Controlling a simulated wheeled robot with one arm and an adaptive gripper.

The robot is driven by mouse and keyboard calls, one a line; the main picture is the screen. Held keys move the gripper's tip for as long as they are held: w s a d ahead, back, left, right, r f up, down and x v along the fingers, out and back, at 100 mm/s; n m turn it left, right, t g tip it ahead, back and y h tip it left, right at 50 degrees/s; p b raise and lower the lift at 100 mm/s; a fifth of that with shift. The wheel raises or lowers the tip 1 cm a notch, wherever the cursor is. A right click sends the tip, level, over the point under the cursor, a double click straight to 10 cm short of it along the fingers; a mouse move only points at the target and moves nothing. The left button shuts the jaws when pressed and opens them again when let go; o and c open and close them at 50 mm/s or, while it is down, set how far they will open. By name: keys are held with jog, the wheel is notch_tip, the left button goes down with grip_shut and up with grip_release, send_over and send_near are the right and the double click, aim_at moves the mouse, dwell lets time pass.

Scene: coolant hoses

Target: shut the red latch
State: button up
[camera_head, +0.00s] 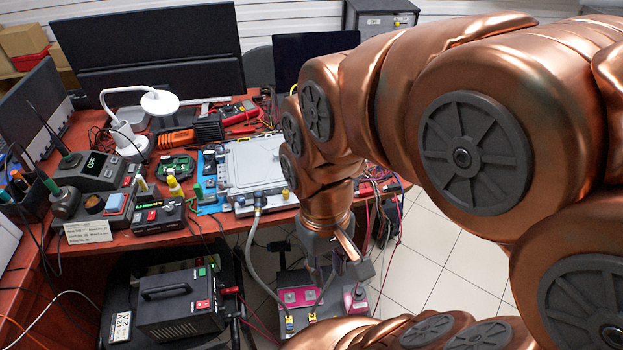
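My gripper (330,277) is at the end of my copper-coloured arm, pointing down in front of the red bench. Its fingers are small and partly overlap the unit below, so I cannot tell whether they are open or shut. Right below it is a low grey unit with pinkish-red panels (296,297) and small yellow tags (290,321). A grey hose (252,262) curves down from a fitting on the bench to this unit. I cannot make out the red latch for sure; it may be among the pinkish-red parts. My arm hides the unit's lower edge.
The red bench (150,238) carries a silver enclosure (252,165), a white lamp (160,103), meters and cables. A black power supply (180,302) stands low at the left. Thin red cables hang right of my gripper. Bare tiled floor (435,250) shows at the right.

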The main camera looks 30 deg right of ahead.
jog(key=w+d+f+m+t, duration=0.1)
jog(key=w+d, duration=0.4)
jog(key=w, duration=0.4)
jog(key=w+d+f+m, duration=0.1)
jog(key=w+d, duration=0.3)
jog(key=w, duration=0.5)
jog(key=shift+t, duration=0.4)
jog(key=w+d+f, duration=0.2)
jog(key=w+d, duration=0.1)
jog(key=w+d+f, duration=0.3)
jog(key=w+d, duration=0.1)
jog(key=w+d+f, duration=0.3)
jog(key=w+d, duration=0.1)
jog(key=shift+w, duration=0.2)
jog(key=shift+w+d+f, duration=0.25)
jog(key=shift+f, duration=0.15)
jog(key=shift+f+p, duration=0.8)
jog(key=shift+f, duration=2.85)
grip_shut()
